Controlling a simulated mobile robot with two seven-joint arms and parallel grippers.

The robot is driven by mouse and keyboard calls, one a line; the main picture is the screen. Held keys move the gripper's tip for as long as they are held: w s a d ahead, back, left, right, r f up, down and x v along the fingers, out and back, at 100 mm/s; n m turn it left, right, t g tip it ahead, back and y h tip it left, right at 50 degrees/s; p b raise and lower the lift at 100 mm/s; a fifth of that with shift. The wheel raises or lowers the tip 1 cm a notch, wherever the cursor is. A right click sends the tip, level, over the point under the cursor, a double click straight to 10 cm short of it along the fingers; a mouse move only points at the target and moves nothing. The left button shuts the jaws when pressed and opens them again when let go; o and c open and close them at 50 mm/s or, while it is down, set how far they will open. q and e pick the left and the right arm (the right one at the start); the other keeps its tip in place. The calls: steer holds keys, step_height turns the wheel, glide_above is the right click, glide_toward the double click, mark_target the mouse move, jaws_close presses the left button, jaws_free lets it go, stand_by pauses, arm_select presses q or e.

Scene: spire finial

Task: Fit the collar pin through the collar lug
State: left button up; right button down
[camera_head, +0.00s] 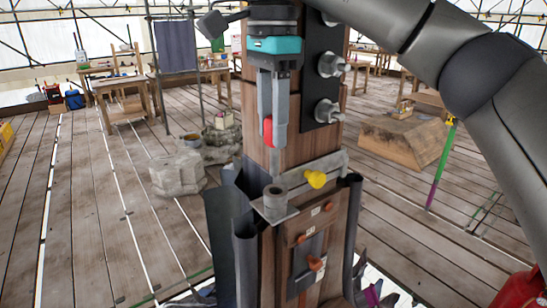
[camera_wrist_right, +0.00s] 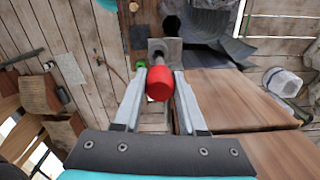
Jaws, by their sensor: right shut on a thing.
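My right gripper (camera_head: 270,138) points down in front of the wooden post and is shut on the collar pin by its red head (camera_head: 268,129). The pin's thin grey shaft (camera_head: 275,162) hangs down below the fingers. The collar lug (camera_head: 274,193), a grey upright ring on a metal bracket, is below the pin tip, which looks apart from it. In the right wrist view, the red head (camera_wrist_right: 159,85) sits between the fingers (camera_wrist_right: 160,76), and the shaft points at the lug (camera_wrist_right: 168,47). Exact alignment is hard to tell. My left gripper is out of view.
The wooden post (camera_head: 255,120) carries a black plate (camera_head: 321,90) with several metal studs, close right of the gripper. A yellow knob (camera_head: 316,179) sits on the collar, right of the lug. Dark curved sheets (camera_head: 245,258) flank the post. A stone block (camera_head: 177,173) stands left.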

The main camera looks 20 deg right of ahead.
mark_target(274, 177)
steer(key=shift+s+f, duration=0.1)
steer(key=shift+f, duration=0.75)
steer(key=shift+d+f, duration=0.1)
steer(key=shift+f, duration=0.4)
step_height(274, 177, down, 4)
steer(key=shift+f, duration=0.15)
steer(key=shift+s, duration=0.1)
steer(key=shift+f+b, duration=0.2)
steer(key=shift+b, duration=0.15)
steer(key=shift+c, duration=2.4)
jaws_free()
steer(key=shift+r, duration=0.1)
steer(key=shift+r, duration=0.1)
